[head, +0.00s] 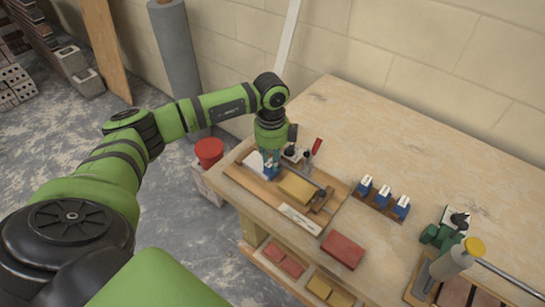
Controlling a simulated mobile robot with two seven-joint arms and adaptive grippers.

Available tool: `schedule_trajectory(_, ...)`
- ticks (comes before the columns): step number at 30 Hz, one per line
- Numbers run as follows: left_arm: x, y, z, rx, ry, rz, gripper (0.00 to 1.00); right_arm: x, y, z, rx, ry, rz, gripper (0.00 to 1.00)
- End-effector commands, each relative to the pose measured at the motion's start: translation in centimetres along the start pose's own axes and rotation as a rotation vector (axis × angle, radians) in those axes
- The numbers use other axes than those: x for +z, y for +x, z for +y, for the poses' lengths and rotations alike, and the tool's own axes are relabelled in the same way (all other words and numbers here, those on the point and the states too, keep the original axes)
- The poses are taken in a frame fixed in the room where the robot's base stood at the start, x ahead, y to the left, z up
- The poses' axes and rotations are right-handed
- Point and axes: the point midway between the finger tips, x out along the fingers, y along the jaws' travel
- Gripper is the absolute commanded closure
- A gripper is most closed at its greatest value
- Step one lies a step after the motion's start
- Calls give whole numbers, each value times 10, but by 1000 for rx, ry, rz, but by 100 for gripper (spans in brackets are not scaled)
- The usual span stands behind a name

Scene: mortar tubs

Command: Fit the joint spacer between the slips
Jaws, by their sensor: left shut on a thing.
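My left gripper (270,158) points down over the left part of a wooden tray on the workbench. It is shut on a small blue piece (269,170), which looks like the joint spacer and is mostly covered by the fingers. A pale slip (254,163) lies just left of the gripper, and a yellow slip (298,188) lies just right of it. The blue piece appears above or in the space between them; whether it touches either slip is too small to tell. My right gripper is not in view.
Three blue blocks with white tops (383,194) stand in a row right of the tray (325,212). A red-handled tool (316,147) stands behind the gripper. A red brick (342,250) lies in front. The bench's back is clear.

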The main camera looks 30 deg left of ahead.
Motion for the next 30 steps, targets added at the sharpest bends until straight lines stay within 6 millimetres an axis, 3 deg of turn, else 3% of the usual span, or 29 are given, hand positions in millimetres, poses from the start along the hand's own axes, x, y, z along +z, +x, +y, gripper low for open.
schedule_trajectory(9,0,1,0,0,0,0,100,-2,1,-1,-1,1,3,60)
schedule_trajectory(10,0,1,0,0,0,0,63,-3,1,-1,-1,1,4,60)
schedule_trajectory(11,0,1,0,0,0,0,51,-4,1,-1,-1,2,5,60)
schedule_trajectory(12,0,1,0,0,0,0,48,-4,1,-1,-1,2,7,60)
schedule_trajectory(19,0,1,0,0,0,0,48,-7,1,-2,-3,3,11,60)
schedule_trajectory(21,0,1,0,0,0,0,27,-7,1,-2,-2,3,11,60)
schedule_trajectory(22,0,1,0,0,0,0,24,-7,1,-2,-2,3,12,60)
schedule_trajectory(30,0,1,-1,-3,0,1,24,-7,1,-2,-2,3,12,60)
